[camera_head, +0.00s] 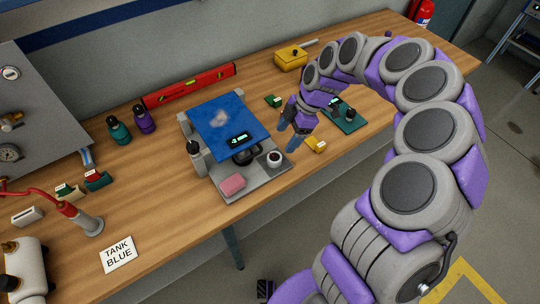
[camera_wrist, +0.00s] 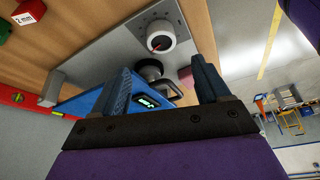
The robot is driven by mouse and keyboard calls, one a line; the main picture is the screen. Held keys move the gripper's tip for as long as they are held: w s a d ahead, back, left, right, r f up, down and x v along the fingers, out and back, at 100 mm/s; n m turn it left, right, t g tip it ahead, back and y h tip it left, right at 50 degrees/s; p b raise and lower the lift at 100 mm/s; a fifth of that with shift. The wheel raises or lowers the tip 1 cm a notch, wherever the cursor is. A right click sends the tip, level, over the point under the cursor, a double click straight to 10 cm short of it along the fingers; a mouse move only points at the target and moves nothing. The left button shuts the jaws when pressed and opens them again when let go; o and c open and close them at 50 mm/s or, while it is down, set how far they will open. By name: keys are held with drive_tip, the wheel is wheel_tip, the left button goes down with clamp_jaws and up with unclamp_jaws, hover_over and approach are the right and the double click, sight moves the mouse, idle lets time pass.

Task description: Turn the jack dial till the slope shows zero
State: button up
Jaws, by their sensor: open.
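A round white dial (camera_head: 273,159) with a dark top stands on the front right of a grey base plate (camera_head: 230,186). In the wrist view the dial (camera_wrist: 160,37) shows a red mark and lies beyond the fingertips. A blue plate (camera_head: 215,118) sits over the base. A small black slope display (camera_head: 238,140) with green figures is at its front edge; it also shows in the wrist view (camera_wrist: 146,101), too small to read. My gripper (camera_head: 289,130) is open and empty, above and behind the dial, apart from it. A black handle (camera_wrist: 155,75) shows between the fingers.
A red level (camera_head: 188,86) lies behind. A green tray (camera_head: 345,118) and yellow block (camera_head: 316,145) are to the right. Bare wooden bench (camera_head: 165,195) is left of the base.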

sight(275, 156)
drive_tip(key=f, duration=0.1)
drive_tip(key=d+f, duration=0.1)
drive_tip(key=f, duration=0.1)
drive_tip(key=d+f+b, duration=0.1)
drive_tip(key=f, duration=0.1)
drive_tip(key=shift+s, duration=0.35)
drive_tip(key=a+f, duration=0.1)
drive_tip(key=a, duration=0.1)
drive_tip(key=a+f, duration=0.1)
drive_tip(key=a, duration=0.1)
drive_tip(key=a+f, duration=0.1)
drive_tip(key=a, duration=0.1)
drive_tip(key=shift+s+a+f, duration=0.1)
drive_tip(key=shift+s+f, duration=0.1)
drive_tip(key=shift+f+b, duration=0.2)
drive_tip(key=shift+b, duration=0.1)
drive_tip(key=shift+s+d, duration=0.1)
drive_tip(key=shift+d, duration=0.65)
drive_tip(key=shift+a+f, duration=0.1)
drive_tip(key=shift+a, duration=0.35)
drive_tip(key=shift+c, duration=1.3)
drive_tip(key=shift+d, duration=0.25)
drive_tip(key=c, duration=0.8)
